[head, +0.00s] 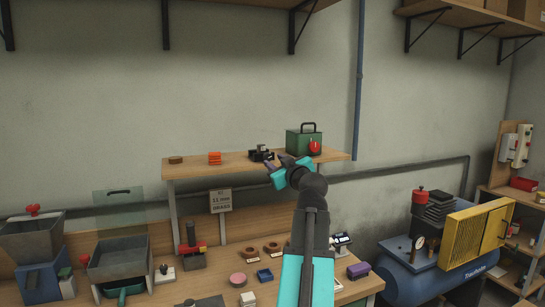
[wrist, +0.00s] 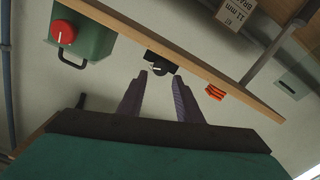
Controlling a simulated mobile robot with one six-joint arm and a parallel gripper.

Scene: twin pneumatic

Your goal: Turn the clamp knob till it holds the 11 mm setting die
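A small black clamp device (head: 260,154) stands on the raised wooden shelf, left of a green box. In the wrist view the black clamp (wrist: 163,58) lies just beyond my fingertips, with a dark round knob (wrist: 157,69) bearing a pale mark on its face. My gripper (head: 276,162) is in front of the clamp; in the wrist view its two purple fingers (wrist: 160,75) are spread apart with nothing gripped between them. The knob shows between the tips; I cannot tell whether they touch it. I cannot make out the 11 mm setting die.
The green box (head: 299,137) with a red knob stands right of the clamp. An orange block (head: 215,158) and a brown disc (head: 176,160) sit left on the shelf (head: 195,171). A sign reading 11 mm brass (head: 221,201) hangs below. The bench underneath holds several small parts.

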